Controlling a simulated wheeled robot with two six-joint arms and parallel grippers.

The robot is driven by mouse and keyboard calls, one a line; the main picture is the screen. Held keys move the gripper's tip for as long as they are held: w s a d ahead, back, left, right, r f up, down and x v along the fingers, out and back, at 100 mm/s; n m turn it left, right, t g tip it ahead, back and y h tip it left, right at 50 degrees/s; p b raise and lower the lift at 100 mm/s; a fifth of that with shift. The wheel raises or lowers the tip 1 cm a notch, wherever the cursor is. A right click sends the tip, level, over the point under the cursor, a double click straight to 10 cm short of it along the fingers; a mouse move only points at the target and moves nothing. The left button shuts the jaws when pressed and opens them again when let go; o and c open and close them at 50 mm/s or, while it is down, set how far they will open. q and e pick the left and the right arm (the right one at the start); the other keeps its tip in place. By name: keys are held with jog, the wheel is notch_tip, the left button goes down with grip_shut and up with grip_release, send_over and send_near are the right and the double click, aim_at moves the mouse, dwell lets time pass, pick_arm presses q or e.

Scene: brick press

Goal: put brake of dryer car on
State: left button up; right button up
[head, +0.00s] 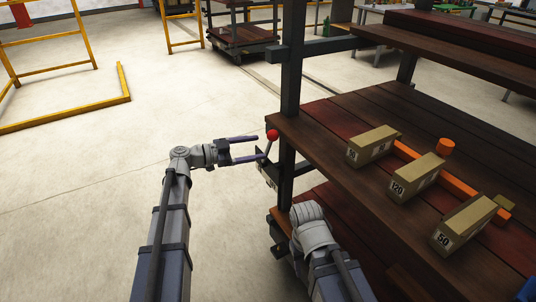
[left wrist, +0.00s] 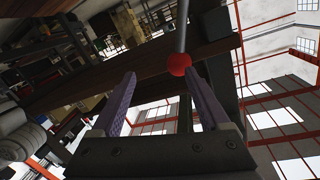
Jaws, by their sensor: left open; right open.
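The dryer car is the dark rack with wooden plank shelves (head: 340,112) filling the right of the head view. Its brake lever has a red ball knob (head: 272,135) on a thin rod, standing at the car's near left corner post. The knob also shows in the left wrist view (left wrist: 179,64), near the tip of the right-hand finger. My left gripper (head: 258,149) is open and empty, its fingertips close to the lever just below the knob. Whether a finger touches the rod I cannot tell. My right arm is bent low before the car; its gripper is hidden.
Three labelled boxes, one marked 120 (head: 417,177), stand on the car's shelf beside an orange bar (head: 461,187) and an orange cylinder (head: 445,147). Yellow rails (head: 124,82) stand at the left. Another car (head: 240,38) is behind. The floor at left is clear.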

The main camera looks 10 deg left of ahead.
aim_at(268, 137)
pick_arm(q)
jog(key=shift+m+t+h, duration=0.3)
jog(key=shift+t, duration=0.2)
jog(key=shift+w+d+r+b, duration=0.15)
jog(key=shift+w+d, duration=0.9)
jog(key=shift+w, duration=0.3)
jog(key=shift+w+d+r+b, duration=0.15)
jog(key=shift+w+d, duration=0.85)
jog(key=shift+w, duration=0.3)
grip_shut()
